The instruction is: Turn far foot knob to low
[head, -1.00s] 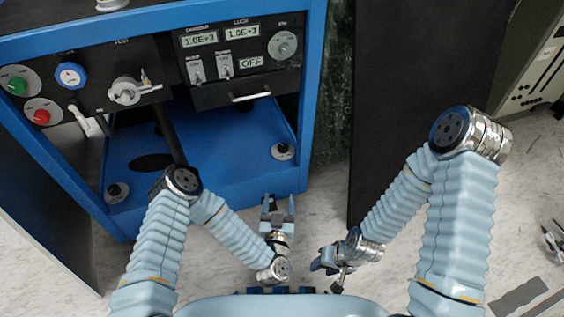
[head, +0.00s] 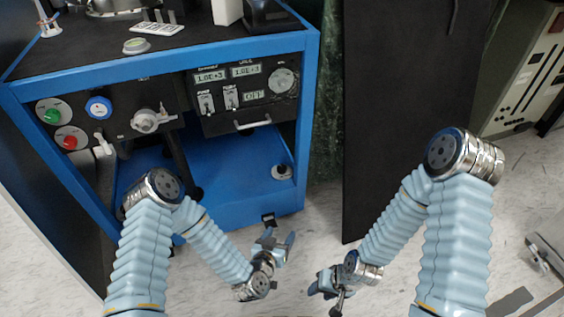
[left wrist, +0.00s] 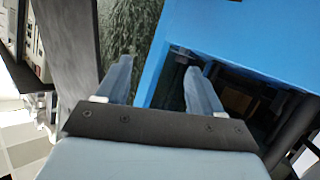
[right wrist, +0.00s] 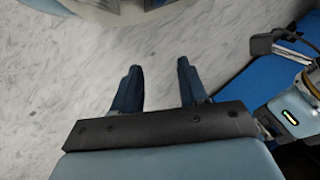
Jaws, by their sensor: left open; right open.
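The blue-framed cabinet (head: 311,100) stands ahead, with an open lower bay. A small round foot knob (head: 282,172) with a pale collar sits on the blue floor of the bay, at its right side. Its setting is too small to read. The left part of the bay floor is hidden behind my left arm. My left gripper (head: 276,239) is open and empty, in front of and below the cabinet's lower right corner, apart from the knob. In the left wrist view its fingers (left wrist: 156,68) spread before the blue frame. My right gripper (head: 317,284) is open and empty, low over the floor; its fingers show in the right wrist view (right wrist: 159,66).
The cabinet's upper panel carries a green button (head: 52,116), a red button (head: 70,142), a blue-rimmed gauge (head: 98,107), a metal valve (head: 148,121) and a drawer handle (head: 252,125). A tall dark panel (head: 400,110) stands to the right. Pale floor lies in front.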

